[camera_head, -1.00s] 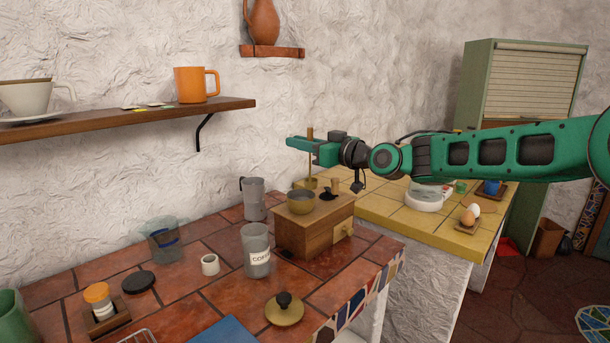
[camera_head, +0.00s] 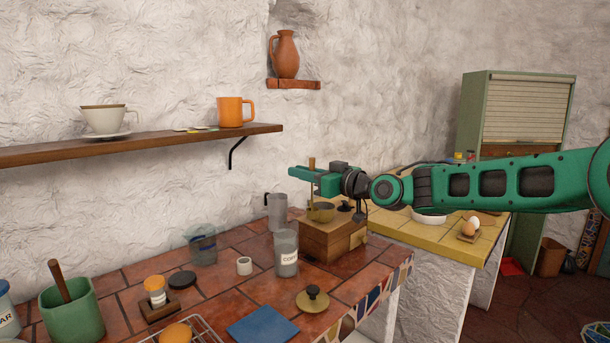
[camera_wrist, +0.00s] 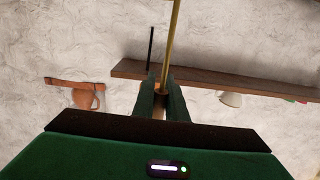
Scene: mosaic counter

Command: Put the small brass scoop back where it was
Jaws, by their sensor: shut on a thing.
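My gripper (camera_head: 304,173) is shut on the brass scoop (camera_head: 311,163), whose thin handle stands about upright through the jaws. In the wrist view the brass handle (camera_wrist: 174,40) runs up from between the green fingers (camera_wrist: 161,98). In the head view the scoop's lower end hangs by the wooden grinder's bowl; whether they touch I cannot tell. The gripper is above the far left side of the wooden grinder (camera_head: 322,246). The open glass coffee jar (camera_head: 286,255) stands left of the grinder. A brass lid with a dark knob (camera_head: 313,302) lies on the counter in front.
A metal pot (camera_head: 277,212) stands behind the jar. A small white cup (camera_head: 244,266), glass pitcher (camera_head: 202,245), black disc (camera_head: 182,279) and blue cloth (camera_head: 262,328) lie leftward. The wall shelf (camera_head: 150,147) holds cups.

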